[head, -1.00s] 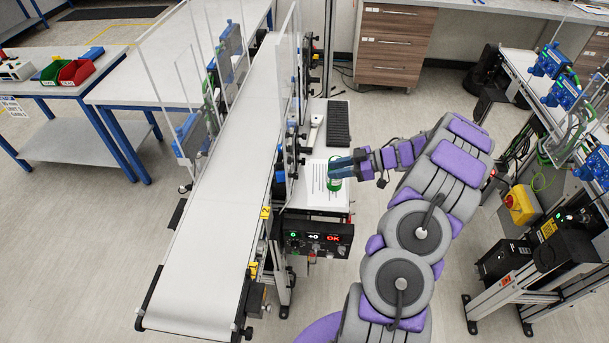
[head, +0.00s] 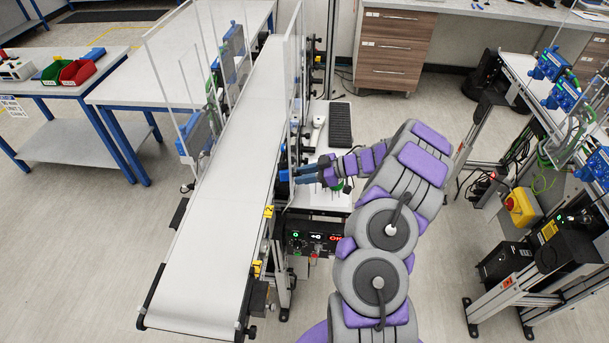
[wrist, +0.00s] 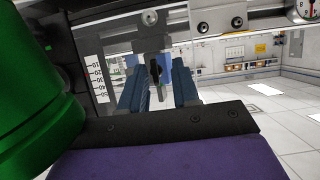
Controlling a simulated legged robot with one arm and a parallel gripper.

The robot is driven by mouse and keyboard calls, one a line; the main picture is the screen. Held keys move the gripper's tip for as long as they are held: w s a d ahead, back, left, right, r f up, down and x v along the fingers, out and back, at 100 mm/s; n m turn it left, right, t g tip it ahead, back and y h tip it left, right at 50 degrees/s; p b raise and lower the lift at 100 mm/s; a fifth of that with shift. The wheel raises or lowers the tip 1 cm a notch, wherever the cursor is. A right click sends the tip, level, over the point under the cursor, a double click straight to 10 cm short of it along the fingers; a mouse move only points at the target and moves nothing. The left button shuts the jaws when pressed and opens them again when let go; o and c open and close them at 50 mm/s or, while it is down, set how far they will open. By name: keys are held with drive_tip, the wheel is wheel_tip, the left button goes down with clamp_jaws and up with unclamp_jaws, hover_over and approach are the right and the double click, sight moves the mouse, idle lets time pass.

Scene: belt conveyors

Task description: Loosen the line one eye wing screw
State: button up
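In the wrist view, a small dark upright piece (wrist: 155,70), which looks like the eye wing screw, shows between my gripper's two blue fingers (wrist: 160,84). A gap shows on each side of it. A blue block lies just behind it. In the head view my gripper (head: 296,175) reaches left to the clear guard at the conveyor's right side. The wing screw is too small to make out there. Contact with the screw cannot be told.
A white belt conveyor (head: 215,230) runs beside my gripper, with clear guard panels. A control box (head: 315,242) is below. A green round object (wrist: 35,110) fills the wrist view's left edge. A numbered scale (wrist: 102,80) and a metal rail (wrist: 220,15) are close by.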

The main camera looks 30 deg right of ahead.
drive_tip(key=shift+s+d+f, duration=0.1)
drive_tip(key=shift+d+f, duration=0.1)
drive_tip(key=shift+d, duration=0.2)
drive_tip(key=shift+c, duration=1.2)
drive_tip(key=shift+s, duration=0.1)
clamp_jaws()
drive_tip(key=shift+f, duration=0.1)
drive_tip(key=n+t+b, duration=0.2)
drive_tip(key=n+b, duration=0.3)
drive_tip(key=n+t+b, duration=0.3)
drive_tip(key=n+b, duration=0.2)
drive_tip(key=f+n+t+b, duration=0.1)
drive_tip(key=n+t+b, duration=0.2)
drive_tip(key=n+b, duration=0.2)
drive_tip(key=shift+s+a+h+b, duration=0.15)
drive_tip(key=shift+a+h+b, duration=0.15)
drive_tip(key=shift+h+b, duration=0.15)
